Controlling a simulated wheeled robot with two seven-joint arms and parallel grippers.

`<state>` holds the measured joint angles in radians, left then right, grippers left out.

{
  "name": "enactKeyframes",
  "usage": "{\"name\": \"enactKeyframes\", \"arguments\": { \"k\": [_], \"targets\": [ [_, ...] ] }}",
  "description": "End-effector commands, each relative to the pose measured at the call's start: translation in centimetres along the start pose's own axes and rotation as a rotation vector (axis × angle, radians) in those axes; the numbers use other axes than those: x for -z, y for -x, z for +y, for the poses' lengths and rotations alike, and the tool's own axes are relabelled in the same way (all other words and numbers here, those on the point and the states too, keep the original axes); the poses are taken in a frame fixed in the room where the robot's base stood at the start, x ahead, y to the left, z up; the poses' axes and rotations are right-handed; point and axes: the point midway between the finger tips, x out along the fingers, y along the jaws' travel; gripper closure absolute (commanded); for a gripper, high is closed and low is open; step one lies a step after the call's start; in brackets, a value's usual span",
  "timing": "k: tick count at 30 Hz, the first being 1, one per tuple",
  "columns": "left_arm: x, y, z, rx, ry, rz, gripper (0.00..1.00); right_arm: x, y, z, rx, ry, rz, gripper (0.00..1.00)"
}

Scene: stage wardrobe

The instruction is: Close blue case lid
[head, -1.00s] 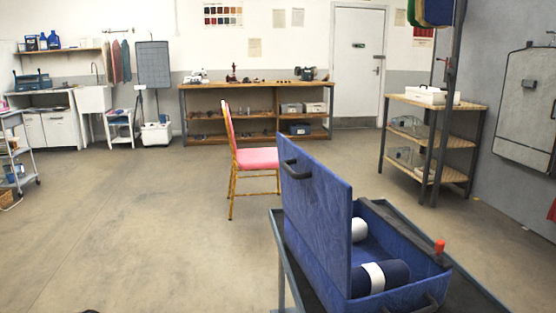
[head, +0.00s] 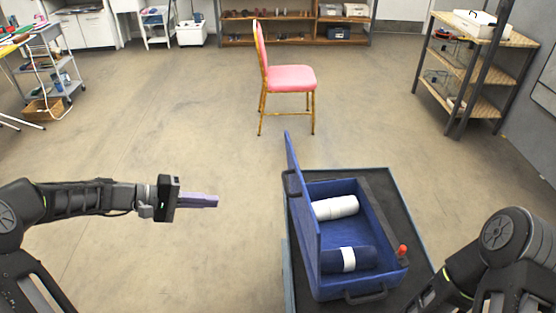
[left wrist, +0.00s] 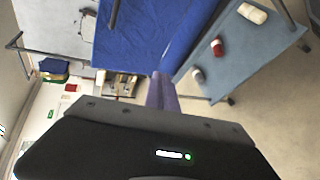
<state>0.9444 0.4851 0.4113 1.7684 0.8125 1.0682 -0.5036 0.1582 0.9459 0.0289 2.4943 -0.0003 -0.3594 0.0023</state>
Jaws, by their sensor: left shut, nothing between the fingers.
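The blue case (head: 379,222) sits on a dark-topped stand (head: 412,225) right of centre in the head view. Its lid (head: 304,225) stands open, nearly upright along the left side, with a black handle (head: 292,184) on its outer face. A white roll (head: 335,207) and a dark blue roll with a white band (head: 335,261) lie inside. My left gripper (head: 215,201) is shut and empty, left of the lid, pointing at it and clear of it. In the left wrist view its fingers (left wrist: 161,80) show before a blue panel (left wrist: 135,35), apparently the lid. My right gripper is out of view.
A red-orange object (head: 402,250) stands at the case's right side. A pink chair (head: 289,78) is behind the stand. Shelving (head: 480,70) is at the back right and a trolley (head: 50,65) at the back left.

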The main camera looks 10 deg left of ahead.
Motion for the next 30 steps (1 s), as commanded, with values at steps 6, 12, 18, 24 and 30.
{"name": "enactKeyframes", "arguments": {
  "k": [6,12,18,24,30],
  "targets": [
    [-3.4,1.7,6.5,-0.246,-0.146,-0.165,1.00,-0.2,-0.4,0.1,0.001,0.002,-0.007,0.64],
    [-4.4,2.0,7.1,-0.280,-0.191,-0.200,1.00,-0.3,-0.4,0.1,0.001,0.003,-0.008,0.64],
    [-4.4,2.0,7.1,-0.278,-0.189,-0.201,1.00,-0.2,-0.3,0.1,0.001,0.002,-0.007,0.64],
    [-4.5,1.5,7.1,-0.277,-0.188,-0.203,1.00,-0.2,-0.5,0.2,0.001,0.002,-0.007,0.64],
    [-4.9,0.1,7.4,-0.275,-0.188,-0.206,1.00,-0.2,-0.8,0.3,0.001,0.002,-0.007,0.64]
  ]
}}
